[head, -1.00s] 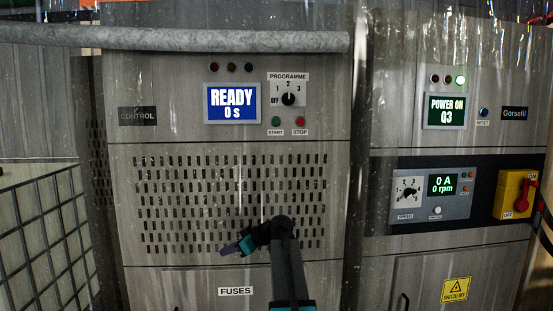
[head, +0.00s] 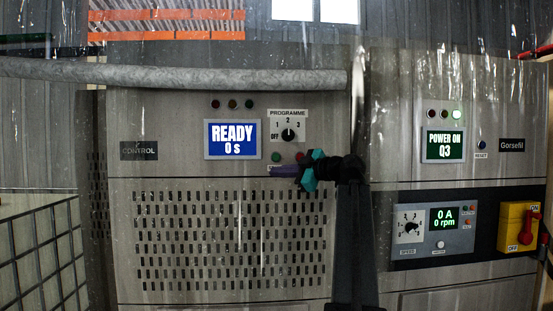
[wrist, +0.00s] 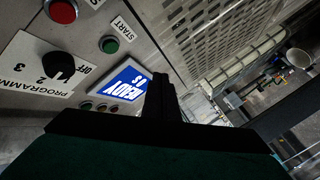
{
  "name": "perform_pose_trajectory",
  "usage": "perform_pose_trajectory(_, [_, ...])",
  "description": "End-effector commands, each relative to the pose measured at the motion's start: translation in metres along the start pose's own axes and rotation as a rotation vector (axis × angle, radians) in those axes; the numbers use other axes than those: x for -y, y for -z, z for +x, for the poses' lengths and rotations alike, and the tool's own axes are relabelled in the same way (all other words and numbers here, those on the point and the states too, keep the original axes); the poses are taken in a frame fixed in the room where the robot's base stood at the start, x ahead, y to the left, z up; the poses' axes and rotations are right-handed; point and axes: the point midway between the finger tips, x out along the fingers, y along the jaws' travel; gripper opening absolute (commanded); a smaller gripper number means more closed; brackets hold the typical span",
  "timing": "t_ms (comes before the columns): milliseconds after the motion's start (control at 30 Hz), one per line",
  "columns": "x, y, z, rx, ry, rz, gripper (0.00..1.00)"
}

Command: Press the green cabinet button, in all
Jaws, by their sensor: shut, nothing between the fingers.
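I cannot tell the gap to the panel.
The red stop button (wrist: 62,11) sits close to the green one. The programme knob (head: 288,135) and the READY display (head: 232,139) are above. A grey pipe (head: 180,76) crosses the cabinet top. A wire cage (head: 45,255) stands at left.

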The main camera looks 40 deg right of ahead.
Motion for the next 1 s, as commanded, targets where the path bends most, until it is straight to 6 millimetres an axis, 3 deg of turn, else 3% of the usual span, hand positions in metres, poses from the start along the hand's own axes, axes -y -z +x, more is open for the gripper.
perform_pose_trajectory(100, [-0.018, 0.018, -0.017, -0.013, -0.025, -0.046, 0.0])
perform_pose_trajectory(267, [-0.025, 0.028, -0.025, -0.02, -0.037, -0.072, 0.0])
perform_pose_trajectory(733, [-0.027, 0.027, -0.024, -0.02, -0.037, -0.072, 0.0])
perform_pose_trajectory(1000, [-0.037, 0.02, -0.013, -0.02, -0.037, -0.07, 0.0])
